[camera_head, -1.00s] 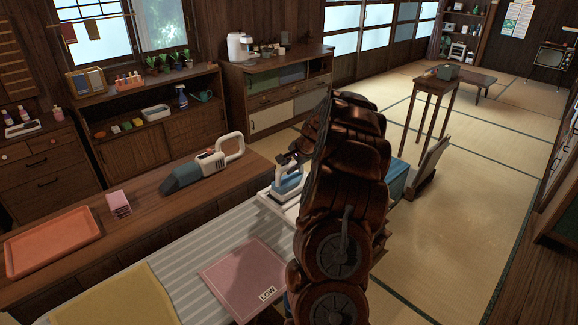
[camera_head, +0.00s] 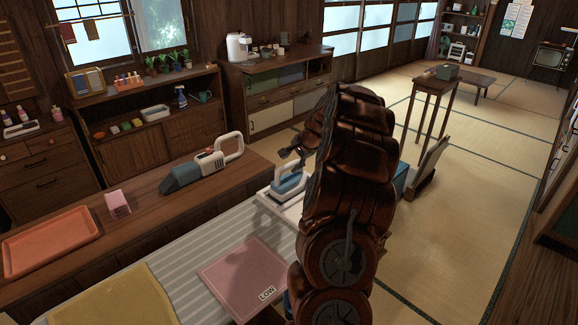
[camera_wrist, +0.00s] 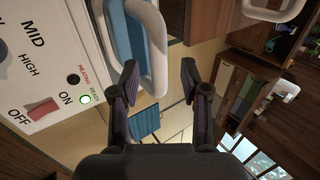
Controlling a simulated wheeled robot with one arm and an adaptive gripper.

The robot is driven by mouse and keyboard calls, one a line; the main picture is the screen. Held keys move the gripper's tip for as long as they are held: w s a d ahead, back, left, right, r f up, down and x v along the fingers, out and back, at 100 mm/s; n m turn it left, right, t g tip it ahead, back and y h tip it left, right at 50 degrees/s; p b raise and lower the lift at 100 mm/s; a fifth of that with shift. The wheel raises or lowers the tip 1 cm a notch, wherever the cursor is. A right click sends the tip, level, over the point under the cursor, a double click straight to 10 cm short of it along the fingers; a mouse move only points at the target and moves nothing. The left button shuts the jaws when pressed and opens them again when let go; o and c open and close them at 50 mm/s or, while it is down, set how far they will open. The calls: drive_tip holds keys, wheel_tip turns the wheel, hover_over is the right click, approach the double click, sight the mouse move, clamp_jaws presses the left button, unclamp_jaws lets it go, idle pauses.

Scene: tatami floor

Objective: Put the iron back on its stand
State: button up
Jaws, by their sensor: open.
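The iron (camera_head: 289,184), blue with a white handle, is at the white control unit (camera_head: 266,198) at the far end of the ironing surface. In the wrist view the iron's blue body (camera_wrist: 124,38) and white handle (camera_wrist: 157,50) lie beside the unit's panel (camera_wrist: 50,60), marked MID, HIGH, ON and OFF. A green light glows by READY. My gripper (camera_wrist: 158,72) is open, with the handle's near end between and just beyond its fingertips. No grip on it shows. My arm hides part of the unit in the head view, and how the iron is seated is unclear.
A pink cloth (camera_head: 238,275) labelled LOW and a yellow cloth (camera_head: 105,300) lie on the striped surface (camera_head: 185,270). The wooden counter beside it holds a handheld vacuum (camera_head: 195,172), an orange tray (camera_head: 50,242) and a pink item (camera_head: 117,205). Open tatami lies right.

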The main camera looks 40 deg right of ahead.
drive_tip(key=b+v, duration=0.2)
drive_tip(key=v, duration=0.7)
drive_tip(key=a+r+n+g+y, duration=0.15)
drive_tip(key=a+n, duration=0.35)
drive_tip(key=a, duration=1.2)
drive_tip(key=s+a+n+g+y, duration=0.1)
drive_tip(key=s+a+n+g, duration=0.35)
drive_tip(key=a, duration=1.25)
drive_tip(key=s+a+f+n+g, duration=0.1)
drive_tip(key=s+a+f+n, duration=0.1)
drive_tip(key=s, duration=0.7)
drive_tip(key=s+a+f+n+h, duration=0.1)
drive_tip(key=s+a+n, duration=0.3)
drive_tip(key=s, duration=0.5)
drive_tip(key=s+a+f+n+g+h, duration=0.1)
drive_tip(key=s+a+f+n, duration=0.2)
drive_tip(key=s, duration=0.7)
drive_tip(key=shift+a+f+g, duration=0.3)
drive_tip(key=shift+a, duration=0.3)
drive_tip(key=shift+d+r, duration=0.1)
